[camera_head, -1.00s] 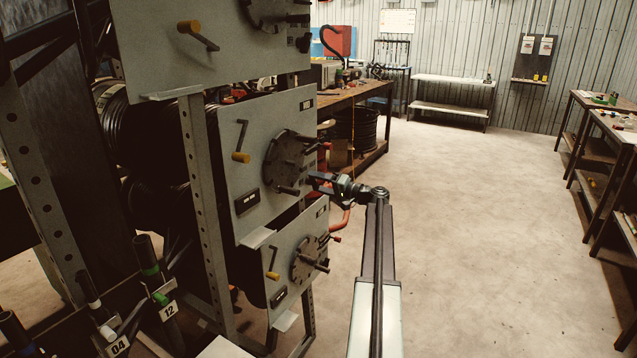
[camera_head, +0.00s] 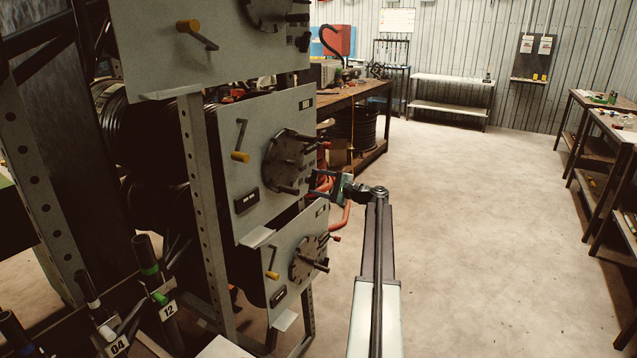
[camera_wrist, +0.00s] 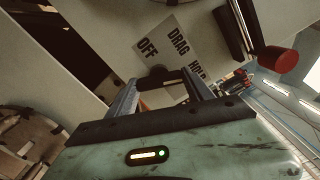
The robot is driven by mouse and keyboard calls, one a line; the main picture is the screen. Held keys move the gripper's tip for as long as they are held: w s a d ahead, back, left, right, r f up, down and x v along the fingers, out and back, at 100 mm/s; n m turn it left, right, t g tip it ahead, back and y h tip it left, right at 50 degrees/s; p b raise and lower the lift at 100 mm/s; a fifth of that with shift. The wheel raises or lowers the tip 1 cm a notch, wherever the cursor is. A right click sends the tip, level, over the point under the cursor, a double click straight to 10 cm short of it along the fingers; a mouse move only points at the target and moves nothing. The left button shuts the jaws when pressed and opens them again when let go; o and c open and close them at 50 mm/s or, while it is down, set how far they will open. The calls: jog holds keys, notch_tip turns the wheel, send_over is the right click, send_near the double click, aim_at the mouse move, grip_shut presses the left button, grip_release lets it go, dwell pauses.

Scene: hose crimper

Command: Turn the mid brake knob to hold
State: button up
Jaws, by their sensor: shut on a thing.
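The mid brake knob (camera_wrist: 158,76) is a small dark piece between my fingertips in the wrist view, mostly hidden by them. My gripper (camera_wrist: 160,88) is shut on it. Its body also shows in the head view (camera_head: 322,188), at the right edge of the middle grey panel (camera_head: 226,135). A pale label plate (camera_wrist: 172,48) beyond the knob reads OFF, DRAG and HOLD from left to right, and looks tilted in the wrist view. I cannot tell which word the knob points at. In the head view the knob is hidden.
A dark disc (camera_head: 285,163) with several handles stands close to my gripper on the same panel. A red-tipped handle (camera_wrist: 275,60) is at the right of the wrist view. Similar panels sit above and below (camera_head: 290,246). The floor (camera_head: 455,240) to the right is clear.

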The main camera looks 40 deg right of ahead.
jog(key=shift+a+f+m, duration=0.1)
jog(key=shift+m, duration=0.5)
jog(key=o, duration=1.4)
jog(key=shift+c, duration=0.2)
jog(key=v, duration=0.8)
jog(key=shift+w, duration=0.1)
